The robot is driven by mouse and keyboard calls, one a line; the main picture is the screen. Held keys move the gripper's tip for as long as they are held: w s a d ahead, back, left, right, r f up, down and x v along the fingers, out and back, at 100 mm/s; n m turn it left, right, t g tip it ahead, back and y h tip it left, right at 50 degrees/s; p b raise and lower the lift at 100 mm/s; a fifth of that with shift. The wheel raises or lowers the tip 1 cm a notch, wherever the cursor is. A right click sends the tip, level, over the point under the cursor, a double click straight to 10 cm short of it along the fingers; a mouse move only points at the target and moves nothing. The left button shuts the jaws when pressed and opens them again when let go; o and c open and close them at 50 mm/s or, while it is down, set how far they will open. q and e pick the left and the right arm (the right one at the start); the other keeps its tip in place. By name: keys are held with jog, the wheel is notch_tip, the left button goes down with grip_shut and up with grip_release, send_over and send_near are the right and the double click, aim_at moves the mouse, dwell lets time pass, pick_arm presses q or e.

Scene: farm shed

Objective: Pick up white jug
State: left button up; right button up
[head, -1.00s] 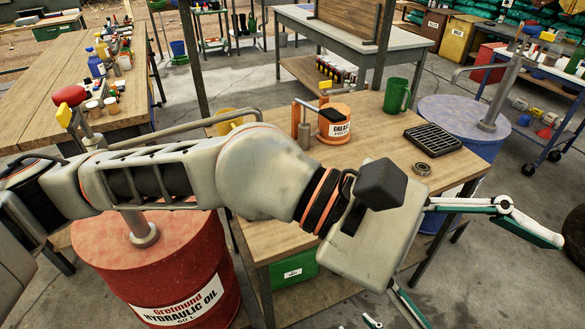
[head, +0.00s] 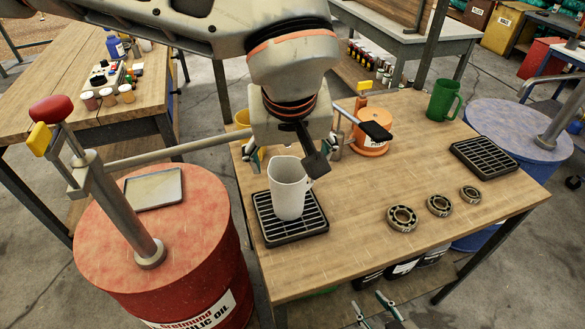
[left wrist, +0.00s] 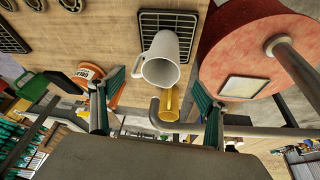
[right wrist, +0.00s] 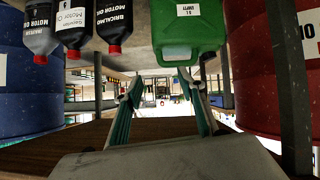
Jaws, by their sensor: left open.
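The white jug (head: 289,192) stands upright on a black slatted tray (head: 262,233) near the left end of the wooden table; its handle points right and back. My left gripper (head: 294,156) is open and empty, just behind the jug. In the left wrist view the jug (left wrist: 162,62) appears ahead of the gap between the spread left fingers (left wrist: 158,112), not gripped. My right gripper (head: 375,305) is low, at the front edge of the table. In the right wrist view its fingers (right wrist: 163,88) are apart with nothing between them.
A yellow mug (left wrist: 172,104) stands behind the jug. An orange grease can (head: 370,140), green mug (head: 441,101), second black tray (head: 484,158) and three bearings (head: 439,205) are on the table. A red drum (head: 150,235) with a pump is close on the left.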

aim_at(288, 173)
pick_arm(q)
jog(key=x, duration=0.8)
jog(key=shift+w+a, duration=0.2)
jog(key=shift+a, duration=0.05)
jog(key=c, duration=1.6)
jog(key=shift+r, duration=0.1)
jog(key=shift+c, duration=1.2)
pick_arm(e)
jog(key=shift+s+f, duration=0.3)
jog(key=shift+f, duration=0.05)
